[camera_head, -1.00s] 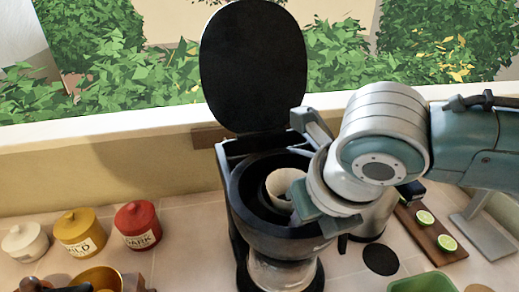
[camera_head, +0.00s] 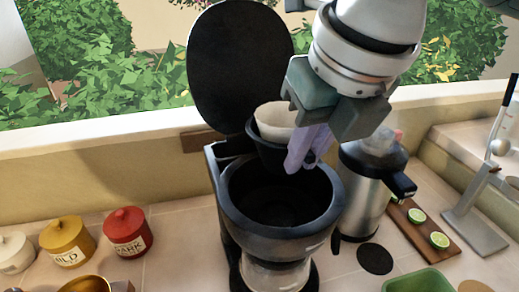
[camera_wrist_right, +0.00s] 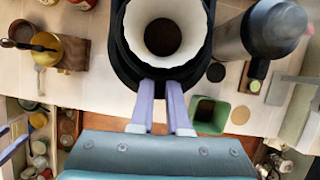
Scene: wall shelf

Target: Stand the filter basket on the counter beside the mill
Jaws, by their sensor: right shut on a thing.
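The black filter basket (camera_head: 270,155) holds a white paper filter (camera_head: 274,122). My right gripper (camera_head: 303,155) is shut on the basket's side and holds it above the coffee maker's (camera_head: 285,241) open, empty well. In the right wrist view the purple fingers (camera_wrist_right: 160,90) meet the basket's near side, and the filter (camera_wrist_right: 186,43) has something dark at its bottom. A silver cylinder (camera_head: 359,192) with a clear top and black spout-like part, probably the mill, stands on the counter right of the coffee maker. A purple part at the wrist view's left edge may be my left gripper (camera_wrist_right: 14,148).
The coffee maker's black lid (camera_head: 240,65) stands raised behind the basket. A dark round disc (camera_head: 375,259), a board with cut limes (camera_head: 425,228) and a green container (camera_head: 420,281) lie to the right. Coloured jars (camera_head: 127,232) stand left. Bare tiles lie around the disc.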

